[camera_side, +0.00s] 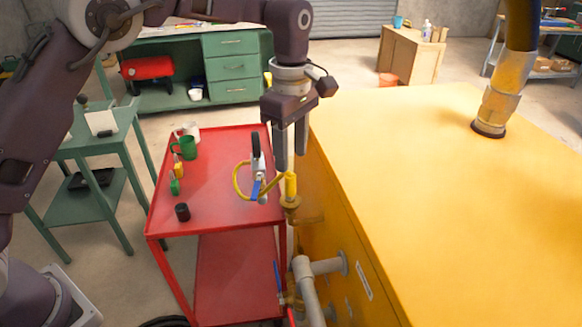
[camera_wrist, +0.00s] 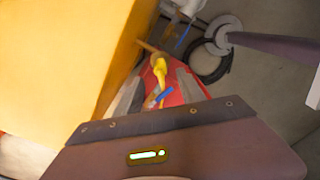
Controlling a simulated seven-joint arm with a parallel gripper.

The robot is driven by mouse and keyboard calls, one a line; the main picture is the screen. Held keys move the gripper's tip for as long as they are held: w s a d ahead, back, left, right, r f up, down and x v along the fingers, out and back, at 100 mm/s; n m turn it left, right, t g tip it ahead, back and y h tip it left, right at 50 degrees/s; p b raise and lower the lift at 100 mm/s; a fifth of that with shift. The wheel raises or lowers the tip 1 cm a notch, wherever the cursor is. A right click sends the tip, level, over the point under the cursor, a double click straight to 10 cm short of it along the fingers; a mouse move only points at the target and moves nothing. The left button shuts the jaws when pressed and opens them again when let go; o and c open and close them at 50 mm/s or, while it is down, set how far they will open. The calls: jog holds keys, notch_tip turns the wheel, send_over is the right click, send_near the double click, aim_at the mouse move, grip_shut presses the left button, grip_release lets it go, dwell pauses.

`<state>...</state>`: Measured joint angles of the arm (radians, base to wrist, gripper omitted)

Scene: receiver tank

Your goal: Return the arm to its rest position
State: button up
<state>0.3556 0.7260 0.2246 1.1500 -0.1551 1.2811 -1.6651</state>
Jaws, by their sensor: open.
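My gripper (camera_side: 291,160) points straight down above the right edge of the red cart, close to the side of the yellow tank. Its two dark fingers are parted, with nothing between them. Just below the fingertips is a yellow valve part (camera_side: 290,186) on a brass fitting, with a yellow loop (camera_side: 241,181) and a blue piece beside it. In the wrist view the yellow part (camera_wrist: 160,68) shows beyond the fingers. Whether a finger touches it, I cannot tell.
The yellow tank (camera_side: 440,150) fills the right side, with grey pipes (camera_side: 312,280) low on its wall. The red cart (camera_side: 220,205) holds a green mug (camera_side: 187,148), a dark cup (camera_side: 182,212) and small items. A green table (camera_side: 95,150) stands left.

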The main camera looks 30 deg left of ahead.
jog(key=shift+r, duration=0.45)
jog(key=s+a+r+m+t+h, duration=0.1)
jog(key=s+a+r+m, duration=0.3)
jog(key=s+r, duration=0.2)
jog(key=s+a+r+m+t, duration=0.1)
jog(key=s+a+r+m, duration=0.25)
jog(key=s+r, duration=0.3)
jog(key=s+a+f+m+t, duration=0.1)
jog(key=s+a+f+m, duration=0.1)
jog(key=s+m, duration=0.3)
jog(key=s+a+f+m+t+y, duration=0.1)
jog(key=s+m, duration=0.4)
jog(key=s, duration=0.9)
jog(key=shift+a+f+t, duration=0.6)
jog(key=shift+f+t, duration=0.2)
jog(key=shift+f, duration=0.15)
